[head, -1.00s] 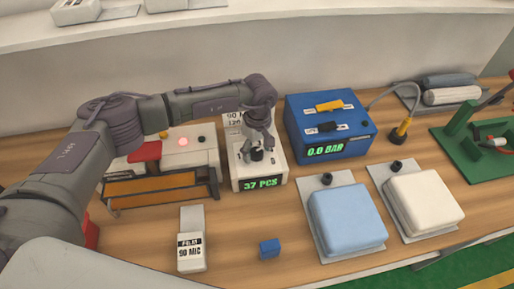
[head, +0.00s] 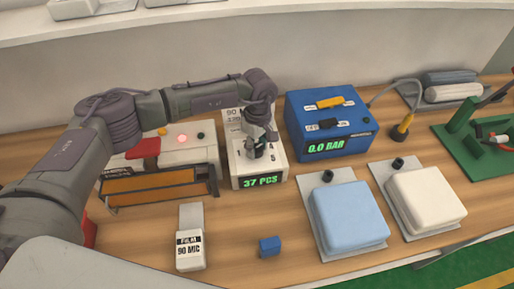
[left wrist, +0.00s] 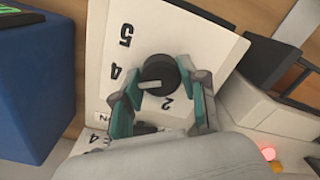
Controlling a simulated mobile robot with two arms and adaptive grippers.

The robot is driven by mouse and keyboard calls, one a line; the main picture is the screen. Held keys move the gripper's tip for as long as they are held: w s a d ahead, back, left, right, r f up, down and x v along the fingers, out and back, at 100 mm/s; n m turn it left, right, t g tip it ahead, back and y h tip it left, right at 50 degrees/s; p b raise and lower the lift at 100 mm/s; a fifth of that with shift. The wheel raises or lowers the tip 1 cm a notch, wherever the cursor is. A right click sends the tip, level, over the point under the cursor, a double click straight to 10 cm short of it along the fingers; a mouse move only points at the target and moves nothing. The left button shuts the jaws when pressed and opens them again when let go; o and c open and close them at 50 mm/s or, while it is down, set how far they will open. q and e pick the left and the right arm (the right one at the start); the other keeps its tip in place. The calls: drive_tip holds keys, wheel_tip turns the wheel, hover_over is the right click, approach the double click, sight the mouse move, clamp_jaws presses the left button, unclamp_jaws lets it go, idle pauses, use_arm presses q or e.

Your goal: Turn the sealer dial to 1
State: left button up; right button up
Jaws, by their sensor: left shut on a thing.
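A black dial (left wrist: 160,72) with a pale pointer sits on a white control box (left wrist: 205,40) marked with black numbers. In the left wrist view the digits 5, 4 and 2 are readable; other marks are partly hidden. The pointer extends left in that view, and I cannot tell its setting. My left gripper (left wrist: 160,98) is shut on the dial, with a finger on each side. In the head view my left gripper (head: 258,148) is over the white box (head: 243,171), whose green display reads 37 PCS. My right gripper is not in view.
The sealing machine (head: 182,153), with a red handle and orange bar, stands left of the white box. A blue pump box (head: 330,122) is close on its right. A film block (head: 190,252), small blue block (head: 270,246) and two padded packs lie in front.

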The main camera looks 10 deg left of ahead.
use_arm(q)
drive_tip(key=n+b, duration=0.2)
drive_tip(key=shift+f+n, duration=0.2)
drive_tip(key=shift+n, duration=0.1)
drive_tip(key=n+b, duration=0.2)
drive_tip(key=n, duration=0.1)
drive_tip(key=shift+w+n+b, duration=0.1)
drive_tip(key=shift+n+b, duration=0.2)
drive_tip(key=shift+b, duration=0.1)
drive_tip(key=n+b, duration=0.2)
drive_tip(key=n, duration=0.1)
drive_tip(key=shift+n, duration=0.3)
drive_tip(key=n+b, duration=0.2)
drive_tip(key=n, duration=0.1)
drive_tip(key=shift+a+r+n, duration=0.1)
drive_tip(key=shift+n, duration=0.3)
drive_tip(key=n+b, duration=0.2)
drive_tip(key=n, duration=0.1)
drive_tip(key=shift+n, duration=0.3)
drive_tip(key=n+b, duration=0.1)
drive_tip(key=n, duration=0.2)
drive_tip(key=n+b, duration=0.1)
drive_tip(key=n, duration=0.4)
drive_tip(key=shift+a+r+b, duration=0.1)
drive_tip(key=shift+b, duration=0.2)
drive_tip(key=shift+n+h+b, duration=0.3)
drive_tip(key=shift+n+b, duration=0.05)
drive_tip(key=shift+n, duration=1.35)
